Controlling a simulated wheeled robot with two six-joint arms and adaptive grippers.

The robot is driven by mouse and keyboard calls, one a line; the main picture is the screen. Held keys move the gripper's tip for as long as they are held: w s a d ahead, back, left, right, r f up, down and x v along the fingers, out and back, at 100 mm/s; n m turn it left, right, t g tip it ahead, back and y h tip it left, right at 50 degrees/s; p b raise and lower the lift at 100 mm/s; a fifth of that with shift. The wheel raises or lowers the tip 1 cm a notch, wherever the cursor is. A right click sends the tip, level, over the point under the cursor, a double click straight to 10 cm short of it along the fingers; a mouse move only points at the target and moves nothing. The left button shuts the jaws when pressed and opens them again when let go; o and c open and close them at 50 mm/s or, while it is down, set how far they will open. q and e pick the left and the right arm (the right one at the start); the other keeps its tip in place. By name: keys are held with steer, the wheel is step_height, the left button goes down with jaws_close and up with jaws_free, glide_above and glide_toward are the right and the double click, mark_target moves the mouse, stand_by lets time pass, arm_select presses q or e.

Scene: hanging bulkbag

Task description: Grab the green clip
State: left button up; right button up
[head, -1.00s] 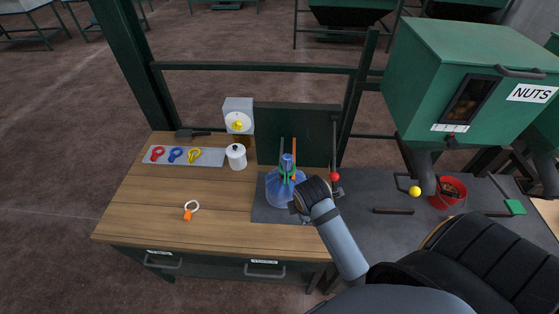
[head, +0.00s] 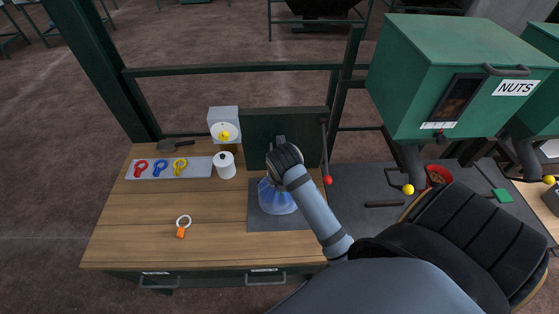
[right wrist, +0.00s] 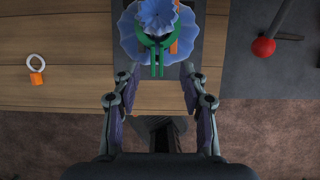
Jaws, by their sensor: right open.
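The green clip (right wrist: 148,42) sits around the neck of the blue translucent bag (right wrist: 131,40) in the right wrist view, with two green prongs pointing toward my gripper. In the head view the bag (head: 278,200) stands on a dark mat, and my right arm hides its neck and the clip. My right gripper (right wrist: 159,70) is open and empty, its two fingertips apart on either side of the prongs and just short of the clip's body. In the head view the right gripper (head: 283,152) is over the bag's top. My left gripper is not in view.
A dark panel (head: 255,125) stands behind the bag, with a red-knobbed lever (head: 328,180) to its right. A white canister (head: 226,167) and a tray (head: 202,172) with red, blue and yellow clips are left. An orange-and-white ring (head: 183,223) lies on the wooden table.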

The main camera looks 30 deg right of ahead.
steer(key=shift+w+f, duration=0.1)
steer(key=shift+f, duration=0.2)
steer(key=p+x, duration=0.2)
steer(key=x, duration=0.1)
steer(key=shift+w+a+f, duration=0.1)
steer(key=shift+f, duration=0.25)
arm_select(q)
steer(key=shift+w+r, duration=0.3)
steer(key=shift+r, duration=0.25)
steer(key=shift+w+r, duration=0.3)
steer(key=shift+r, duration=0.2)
arm_select(e)
steer(key=shift+w+f, duration=0.2)
steer(key=shift+f, duration=0.25)
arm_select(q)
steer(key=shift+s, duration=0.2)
arm_select(e)
jaws_close()
